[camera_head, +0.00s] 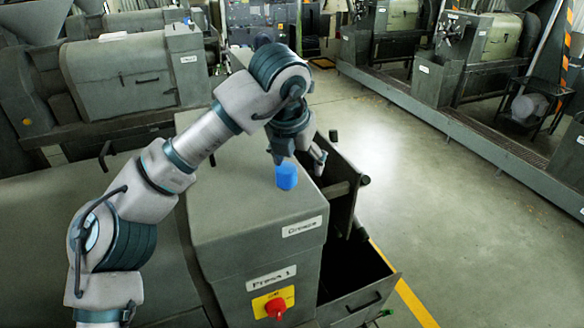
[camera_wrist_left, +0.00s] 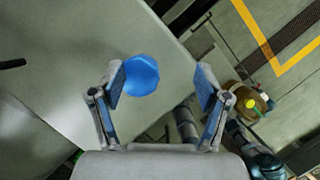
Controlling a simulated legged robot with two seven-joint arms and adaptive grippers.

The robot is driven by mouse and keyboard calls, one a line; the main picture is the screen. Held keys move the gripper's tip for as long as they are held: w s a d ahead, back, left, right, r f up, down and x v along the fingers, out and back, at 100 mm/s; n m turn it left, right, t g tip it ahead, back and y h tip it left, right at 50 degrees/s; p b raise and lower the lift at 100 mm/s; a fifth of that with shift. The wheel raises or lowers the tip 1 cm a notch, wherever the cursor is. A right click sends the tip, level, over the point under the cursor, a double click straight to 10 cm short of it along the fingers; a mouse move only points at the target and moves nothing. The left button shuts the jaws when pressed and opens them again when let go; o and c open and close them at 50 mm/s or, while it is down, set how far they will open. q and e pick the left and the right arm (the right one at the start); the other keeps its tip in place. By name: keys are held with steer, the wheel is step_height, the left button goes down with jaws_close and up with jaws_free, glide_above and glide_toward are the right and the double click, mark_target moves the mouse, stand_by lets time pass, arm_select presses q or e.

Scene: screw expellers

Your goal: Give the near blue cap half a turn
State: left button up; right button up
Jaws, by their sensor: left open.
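The near blue cap (camera_head: 286,176) stands on the grey top of the press housing (camera_head: 240,205), near its right edge. In the left wrist view the blue cap (camera_wrist_left: 141,75) shows from above, close to the left finger. My left gripper (camera_head: 300,158) is open just above and behind the cap in the head view. In the left wrist view the left gripper (camera_wrist_left: 160,80) has its fingers spread wide, the cap lying nearer the left finger. I cannot tell whether that finger touches it. My right gripper is not in view.
A label reading "Grease" (camera_head: 302,227) and a red knob on yellow (camera_head: 275,307) are on the housing's front. An open grey drawer or bin (camera_head: 360,300) sticks out at right. The floor beyond (camera_head: 440,200) is clear.

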mark_target(286, 169)
arm_select(q)
steer(key=shift+d+f, duration=0.3)
steer(key=shift+f, duration=0.2)
steer(key=shift+d+f, duration=0.25)
steer(key=shift+f, duration=0.25)
steer(key=a, duration=0.1)
steer(key=a+f, duration=0.1)
steer(key=shift+w+a, duration=0.3)
steer(key=shift+w, duration=0.05)
steer(key=shift+o, duration=0.9)
steer(key=a, duration=0.3)
steer(key=shift+w, duration=0.2)
steer(key=shift+s+d+r, duration=0.15)
steer(key=shift+s, duration=0.05)
steer(key=c, duration=0.4)
steer(key=shift+s+d, duration=0.15)
steer(key=shift+d, duration=0.8)
steer(key=c, duration=0.9)
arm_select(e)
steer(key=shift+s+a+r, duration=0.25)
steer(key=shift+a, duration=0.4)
